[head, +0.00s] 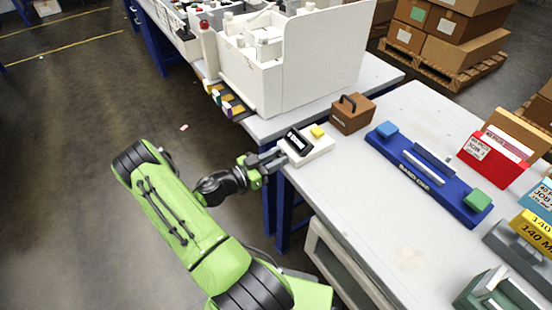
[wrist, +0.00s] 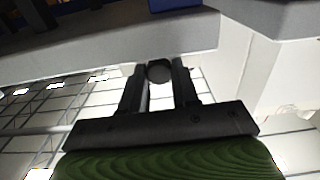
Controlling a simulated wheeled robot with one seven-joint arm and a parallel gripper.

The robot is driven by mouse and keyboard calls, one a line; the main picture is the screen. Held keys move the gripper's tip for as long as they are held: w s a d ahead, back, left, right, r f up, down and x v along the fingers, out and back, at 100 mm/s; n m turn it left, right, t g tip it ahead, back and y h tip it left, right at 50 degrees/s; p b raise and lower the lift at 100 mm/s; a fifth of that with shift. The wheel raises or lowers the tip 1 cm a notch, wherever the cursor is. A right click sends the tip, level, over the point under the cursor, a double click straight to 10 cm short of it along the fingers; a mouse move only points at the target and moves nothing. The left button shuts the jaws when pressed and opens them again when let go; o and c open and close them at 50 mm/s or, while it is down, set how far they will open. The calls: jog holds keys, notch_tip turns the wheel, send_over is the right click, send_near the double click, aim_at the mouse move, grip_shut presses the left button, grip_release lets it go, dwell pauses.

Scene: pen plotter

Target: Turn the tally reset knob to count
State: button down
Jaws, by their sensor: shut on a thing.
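The tally counter is a small white box (head: 318,149) at the table's near-left corner. It has a tilted black display (head: 298,142) and a yellow block (head: 318,131) on top. My gripper (head: 284,156) reaches its left side from the left, low beside the box. In the wrist view a dark round knob (wrist: 159,71) sits between the two fingertips of my gripper (wrist: 159,80), which are shut on it. The knob's pointer and markings cannot be made out. In the head view the gripper hides the knob.
A large white machine (head: 320,60) stands behind the counter. A brown box with a handle (head: 352,113) is to its right. A blue tray (head: 430,175) and red card holder (head: 494,160) stand further right. The table's front middle is clear.

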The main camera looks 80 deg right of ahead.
jog(key=shift+n, duration=0.6)
jog(key=c, duration=0.9)
grip_release()
jog(key=p+v, duration=0.1)
jog(key=v, duration=1.4)
jog(key=shift+w+a+p, duration=0.25)
jog(key=shift+w+p, duration=0.05)
jog(key=shift+p, duration=0.05)
